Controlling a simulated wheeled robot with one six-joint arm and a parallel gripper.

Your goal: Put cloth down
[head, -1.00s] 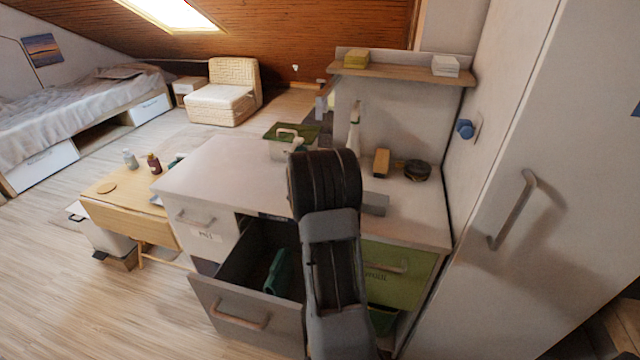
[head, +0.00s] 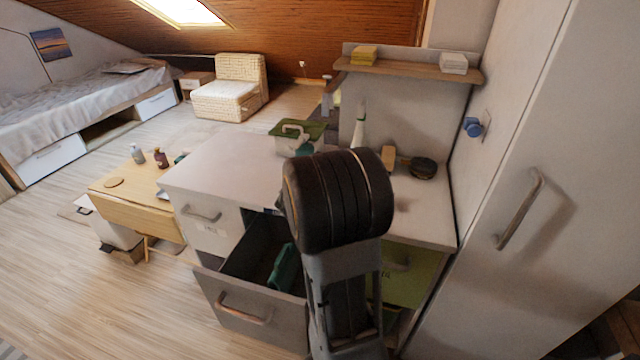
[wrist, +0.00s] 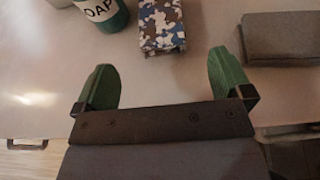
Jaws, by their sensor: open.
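My gripper (wrist: 162,62) shows in the wrist view with its two green fingers wide apart and nothing between them. It is over the pale worktop (wrist: 40,70). A folded-looking block with a blue, white and dark pattern (wrist: 162,25) lies just beyond the fingertips, apart from them. A flat grey block (wrist: 285,38) lies to the right of the right finger. I cannot tell for sure which of these is the cloth. In the head view my arm hides the gripper and the worktop around it.
A grey drawer (head: 245,312) is pulled out below the worktop, with a green object (head: 284,268) inside. A green-lidded tub (head: 296,140) and a white bottle (head: 359,128) stand farther back. The worktop's left part is clear.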

